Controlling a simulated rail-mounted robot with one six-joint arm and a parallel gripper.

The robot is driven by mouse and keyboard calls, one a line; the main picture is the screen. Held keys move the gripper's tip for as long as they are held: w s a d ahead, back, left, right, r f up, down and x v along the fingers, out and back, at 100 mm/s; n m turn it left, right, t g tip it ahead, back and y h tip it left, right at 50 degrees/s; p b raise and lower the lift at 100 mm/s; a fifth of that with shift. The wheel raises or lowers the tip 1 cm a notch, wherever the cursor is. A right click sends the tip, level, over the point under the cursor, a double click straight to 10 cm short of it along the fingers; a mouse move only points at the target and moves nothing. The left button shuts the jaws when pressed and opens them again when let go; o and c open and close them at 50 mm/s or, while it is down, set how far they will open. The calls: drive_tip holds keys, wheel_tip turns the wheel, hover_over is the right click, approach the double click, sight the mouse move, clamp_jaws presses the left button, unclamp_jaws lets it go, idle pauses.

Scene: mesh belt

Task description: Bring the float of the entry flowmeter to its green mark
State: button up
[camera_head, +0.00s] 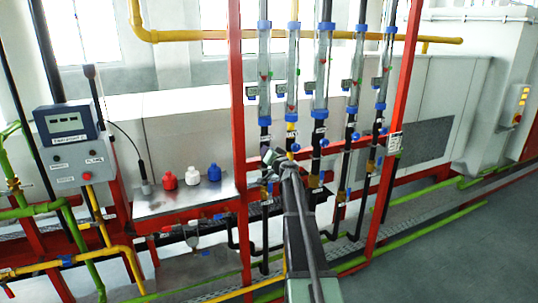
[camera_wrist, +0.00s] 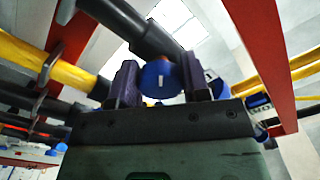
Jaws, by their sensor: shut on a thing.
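Several upright clear flowmeters with blue end fittings hang in a row on the red frame, among them the leftmost (camera_head: 264,70), the second (camera_head: 292,72) and the middle one (camera_head: 322,70). Small red and green spots show on the tubes, too small to read float against mark. The labels below are unreadable, so I cannot tell which is the entry one. My gripper (camera_head: 272,156) is just below the left flowmeters. In the wrist view its dark fingers (camera_wrist: 159,82) are shut on a round blue knob (camera_wrist: 159,79) with a white line, in front of a black pipe (camera_wrist: 135,28).
A grey control box (camera_head: 75,145) stands left. A metal shelf (camera_head: 185,201) holds a red, a white and a blue bottle. Red posts (camera_head: 238,130) and (camera_head: 398,110) flank the flowmeters. Yellow pipe (camera_wrist: 40,62) runs close left of the gripper. Open floor (camera_head: 460,250) lies right.

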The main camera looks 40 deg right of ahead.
drive_tip(key=o, duration=0.9)
drive_tip(key=shift+o, duration=0.2)
drive_tip(key=v, duration=1.1)
drive_tip(key=shift+w, duration=0.1)
